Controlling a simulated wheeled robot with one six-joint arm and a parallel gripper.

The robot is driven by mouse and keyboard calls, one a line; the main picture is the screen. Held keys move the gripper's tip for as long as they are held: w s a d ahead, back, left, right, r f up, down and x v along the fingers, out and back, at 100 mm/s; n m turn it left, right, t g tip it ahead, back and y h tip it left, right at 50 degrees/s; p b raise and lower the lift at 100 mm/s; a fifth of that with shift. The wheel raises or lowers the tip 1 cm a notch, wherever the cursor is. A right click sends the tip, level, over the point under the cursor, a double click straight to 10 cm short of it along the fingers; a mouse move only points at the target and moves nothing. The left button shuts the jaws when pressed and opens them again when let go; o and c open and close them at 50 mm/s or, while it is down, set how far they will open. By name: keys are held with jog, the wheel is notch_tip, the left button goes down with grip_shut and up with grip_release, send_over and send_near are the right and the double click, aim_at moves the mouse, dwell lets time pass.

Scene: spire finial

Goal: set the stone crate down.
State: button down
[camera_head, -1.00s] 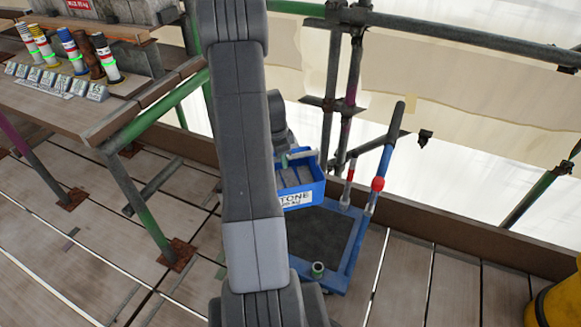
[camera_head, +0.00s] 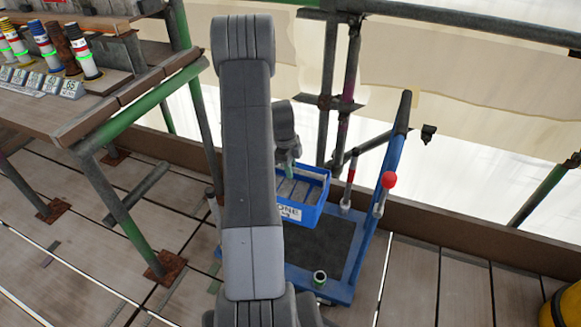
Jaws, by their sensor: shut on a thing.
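The stone crate (camera_head: 304,214) is an open blue box with grey contents and a white label, partly cut off by my arm. It shows just right of my arm. My gripper (camera_head: 290,168) is at the crate's left part, shut on it; the fingertips are small and partly hidden. The crate appears over the back of a blue trolley with a dark deck (camera_head: 327,242). I cannot tell whether its underside touches the deck.
A small green-rimmed cup (camera_head: 319,279) stands at the trolley's front edge. Scaffold poles stand behind. A workbench (camera_head: 60,112) with several striped cylinders is at left.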

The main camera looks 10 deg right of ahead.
notch_tip(320, 180, down, 18)
jog(key=b, duration=0.8)
jog(key=shift+b, duration=0.4)
jog(key=shift+f+b, duration=0.6)
jog(key=shift+b, duration=0.1)
dwell(0.7)
jog(key=c, duration=1.3)
grip_release()
jog(key=shift+o, duration=0.2)
jog(key=r+p, duration=0.1)
jog(key=r, duration=0.3)
jog(key=a+r+p, duration=0.1)
jog(key=r+p, duration=0.1)
jog(key=r, duration=0.3)
jog(key=w+r+p, duration=0.1)
jog(key=r, duration=0.3)
jog(key=shift+w+a+r, duration=0.1)
jog(key=shift+a+r, duration=0.25)
notch_tip(320, 180, down, 13)
jog(key=s+d+b, duration=0.1)
jog(key=b, duration=0.2)
jog(key=shift+d, duration=0.35)
